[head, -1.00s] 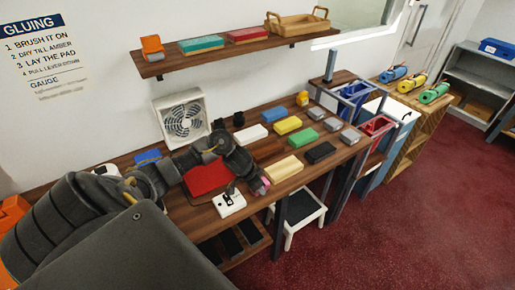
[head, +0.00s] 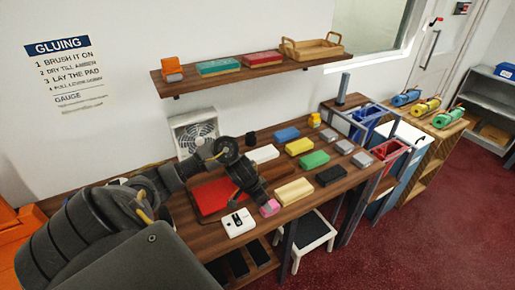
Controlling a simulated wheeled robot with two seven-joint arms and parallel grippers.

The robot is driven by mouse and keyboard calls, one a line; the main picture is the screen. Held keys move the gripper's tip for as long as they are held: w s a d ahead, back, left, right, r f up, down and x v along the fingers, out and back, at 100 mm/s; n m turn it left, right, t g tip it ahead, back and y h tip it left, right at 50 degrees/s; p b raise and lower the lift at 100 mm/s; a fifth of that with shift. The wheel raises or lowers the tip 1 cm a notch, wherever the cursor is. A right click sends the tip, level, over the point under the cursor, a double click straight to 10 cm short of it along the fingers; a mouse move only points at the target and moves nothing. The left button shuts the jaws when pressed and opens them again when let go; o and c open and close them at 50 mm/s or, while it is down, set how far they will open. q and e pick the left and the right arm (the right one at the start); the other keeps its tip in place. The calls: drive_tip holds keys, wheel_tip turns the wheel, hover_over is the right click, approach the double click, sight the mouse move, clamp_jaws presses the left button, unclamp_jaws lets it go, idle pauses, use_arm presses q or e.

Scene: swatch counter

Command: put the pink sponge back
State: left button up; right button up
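The pink sponge (head: 270,208) is a small block at the tip of my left gripper (head: 265,202), over the front edge of the wooden counter (head: 205,236). The gripper points down and looks shut on the sponge; its fingers are small and dark here. I cannot tell whether the sponge touches the counter. A cream block (head: 294,191) lies just right of it. A white device (head: 238,222) with dark marks lies to its left. Bare wood shows between the white block (head: 264,153) and the cream block. My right gripper is not in view.
Blue (head: 286,134), yellow (head: 299,146), green (head: 315,160), black (head: 330,176) and grey (head: 362,160) blocks lie in rows on the counter. A fan (head: 196,132) stands at the back. A shelf (head: 250,72) hangs above.

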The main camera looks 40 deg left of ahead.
use_arm(q)
drive_tip(key=p+v, duration=0.1)
drive_tip(key=v, duration=0.5)
idle(0.4)
